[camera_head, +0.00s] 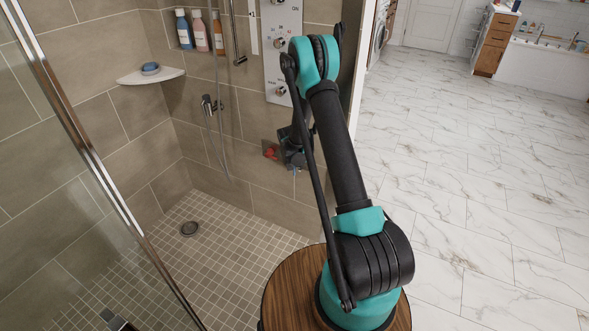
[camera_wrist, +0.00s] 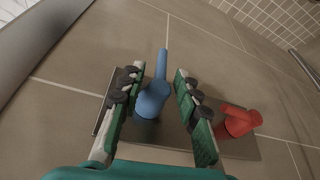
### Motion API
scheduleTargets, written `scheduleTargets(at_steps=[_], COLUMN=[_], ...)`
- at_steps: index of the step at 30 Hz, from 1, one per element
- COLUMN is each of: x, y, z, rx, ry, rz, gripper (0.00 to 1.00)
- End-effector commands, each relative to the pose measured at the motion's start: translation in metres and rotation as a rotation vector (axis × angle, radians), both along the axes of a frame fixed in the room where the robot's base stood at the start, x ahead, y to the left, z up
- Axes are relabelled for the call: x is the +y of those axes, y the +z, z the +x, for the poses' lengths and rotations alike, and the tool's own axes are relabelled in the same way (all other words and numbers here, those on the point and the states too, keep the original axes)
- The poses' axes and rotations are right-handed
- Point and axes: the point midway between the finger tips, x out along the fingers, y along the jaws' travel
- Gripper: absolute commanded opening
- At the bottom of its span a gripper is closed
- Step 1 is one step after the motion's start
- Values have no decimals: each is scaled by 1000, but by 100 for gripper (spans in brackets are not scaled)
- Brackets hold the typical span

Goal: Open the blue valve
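The blue valve (camera_wrist: 152,99) shows in the wrist view on a metal plate (camera_wrist: 227,145) fixed to the tiled wall. Its lever points up in the picture. My gripper (camera_wrist: 159,72) is open, with one finger on each side of the blue valve, and a gap shows between each finger and the valve. A red valve (camera_wrist: 236,121) sits on the same plate to the right, just outside the right finger. In the head view the red valve (camera_head: 270,153) shows low on the shower wall, left of my gripper (camera_head: 292,158); the blue valve is hidden there behind my arm.
A shower panel (camera_head: 283,50) with knobs and a hanging hose (camera_head: 219,130) are on the wall above. A corner shelf (camera_head: 150,76) holds a blue item. Several bottles (camera_head: 201,30) stand higher up. A glass edge frame (camera_head: 90,150) is at the left. The shower floor is clear.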

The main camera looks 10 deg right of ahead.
Motion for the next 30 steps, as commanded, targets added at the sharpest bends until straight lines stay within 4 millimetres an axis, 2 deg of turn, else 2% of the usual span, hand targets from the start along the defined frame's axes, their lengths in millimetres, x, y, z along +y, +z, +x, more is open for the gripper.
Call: scheduleTargets(at_steps=[6, 15, 16, 24, 30], x=[-2, -2, -2, -2, -2], y=[-14, -16, -16, -16, -15], z=[5, 6, 6, 6, 6], rx=[0, 0, 0, 0, 6], ry=[0, 0, 0, 0, 0], rz=[0, 0, 0, 0, -8], gripper=[33, 33, 31, 0, 0])
